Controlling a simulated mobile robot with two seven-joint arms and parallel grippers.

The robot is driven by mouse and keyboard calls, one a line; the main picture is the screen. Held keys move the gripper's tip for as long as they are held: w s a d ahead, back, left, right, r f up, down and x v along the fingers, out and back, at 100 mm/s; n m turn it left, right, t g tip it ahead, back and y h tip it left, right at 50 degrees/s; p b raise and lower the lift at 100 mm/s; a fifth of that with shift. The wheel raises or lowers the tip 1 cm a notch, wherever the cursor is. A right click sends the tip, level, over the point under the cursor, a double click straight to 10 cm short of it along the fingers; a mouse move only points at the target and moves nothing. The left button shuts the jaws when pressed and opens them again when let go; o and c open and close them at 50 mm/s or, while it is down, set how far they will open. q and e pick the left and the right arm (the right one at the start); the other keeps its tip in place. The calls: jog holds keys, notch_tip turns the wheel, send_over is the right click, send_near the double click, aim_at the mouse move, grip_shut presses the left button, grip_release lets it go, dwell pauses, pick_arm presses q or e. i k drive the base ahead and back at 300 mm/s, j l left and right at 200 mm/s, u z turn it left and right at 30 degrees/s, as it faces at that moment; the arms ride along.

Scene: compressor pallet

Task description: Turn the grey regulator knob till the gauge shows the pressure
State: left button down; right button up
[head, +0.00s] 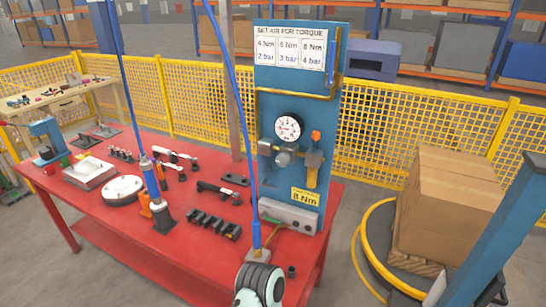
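The grey regulator knob (284,158) sits on the front of the blue panel (270,100), just below the round white gauge (287,128). The gauge has a dark needle with red on its dial; its reading is too small to tell. A chart (293,48) at the panel's top pairs 4 Nm with 2 bar, 6 Nm with 3 bar and 8 Nm with 4 bar. A yellow card (305,197) low on the panel appears to read 8 Nm. Neither of my grippers can be made out in this view, and nothing is seen touching the knob.
A blue hose (244,130) hangs before the panel's left side. The red table (130,225) holds tools and parts. Boxes (450,205) stand at right, behind a blue post (500,235).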

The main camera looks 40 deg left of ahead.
aim_at(282, 159)
jog(key=u, duration=1.4)
